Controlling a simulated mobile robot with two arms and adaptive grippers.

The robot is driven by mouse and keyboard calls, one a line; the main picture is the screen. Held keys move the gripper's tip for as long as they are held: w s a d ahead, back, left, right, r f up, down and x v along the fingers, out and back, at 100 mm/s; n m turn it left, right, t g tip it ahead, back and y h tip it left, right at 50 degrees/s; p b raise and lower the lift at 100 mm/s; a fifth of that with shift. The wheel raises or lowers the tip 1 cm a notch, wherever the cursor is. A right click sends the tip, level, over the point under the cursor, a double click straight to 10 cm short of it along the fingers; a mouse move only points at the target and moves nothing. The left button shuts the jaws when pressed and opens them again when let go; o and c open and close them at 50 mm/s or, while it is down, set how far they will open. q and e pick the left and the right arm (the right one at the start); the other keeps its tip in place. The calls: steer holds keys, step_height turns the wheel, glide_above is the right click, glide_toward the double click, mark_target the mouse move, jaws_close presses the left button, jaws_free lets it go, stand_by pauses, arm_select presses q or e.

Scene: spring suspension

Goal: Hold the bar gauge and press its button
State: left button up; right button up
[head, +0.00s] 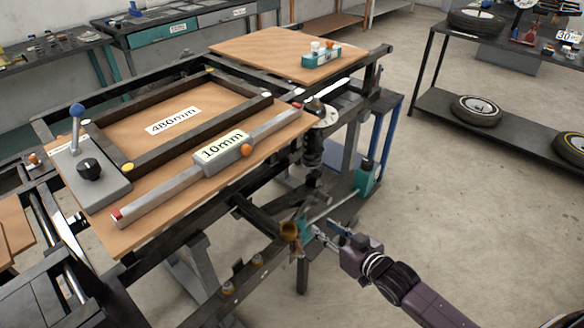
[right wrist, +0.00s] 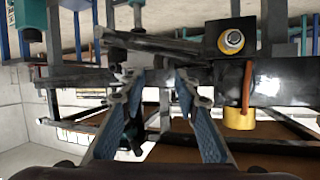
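The bar gauge (head: 180,184) is a long grey bar with red ends and a "10mm" label. It lies diagonally along the front edge of the wooden board (head: 150,225). Its orange round button (head: 246,150) shows right of the label. My right gripper (head: 318,230) is below and to the right of the gauge in the head view, apart from it, by the dark frame. In the right wrist view its blue-padded fingers (right wrist: 160,80) are spread with nothing held between them. The gauge cannot be made out there. My left gripper is not in view.
A dark rectangular frame marked "480mm" (head: 173,120) and a grey lever box (head: 88,172) share the board. A brass-coloured fitting (head: 289,231) is close to my right gripper; a yellow cylinder (right wrist: 240,118) shows in the wrist view. Open floor (head: 470,200) lies to the right.

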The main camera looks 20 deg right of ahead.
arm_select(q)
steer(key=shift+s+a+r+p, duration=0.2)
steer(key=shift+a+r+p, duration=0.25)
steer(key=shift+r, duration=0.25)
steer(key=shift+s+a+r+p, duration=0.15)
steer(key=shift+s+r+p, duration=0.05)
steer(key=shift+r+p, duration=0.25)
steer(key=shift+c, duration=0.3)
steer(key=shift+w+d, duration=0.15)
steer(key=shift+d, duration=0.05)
arm_select(e)
steer(key=s+a+r+n+t+y, duration=0.1)
steer(key=a+r+y, duration=0.2)
steer(key=r, duration=1)
steer(key=s+a+r+n+t+y, duration=0.1)
steer(key=s+a+r+y, duration=0.1)
steer(key=a+r, duration=0.6)
step_height(320, 180, up, 6)
steer(key=shift+s+a+f+n+y, duration=0.1)
steer(key=shift+s+a+n+y, duration=0.1)
steer(key=shift+a+n+y, duration=0.15)
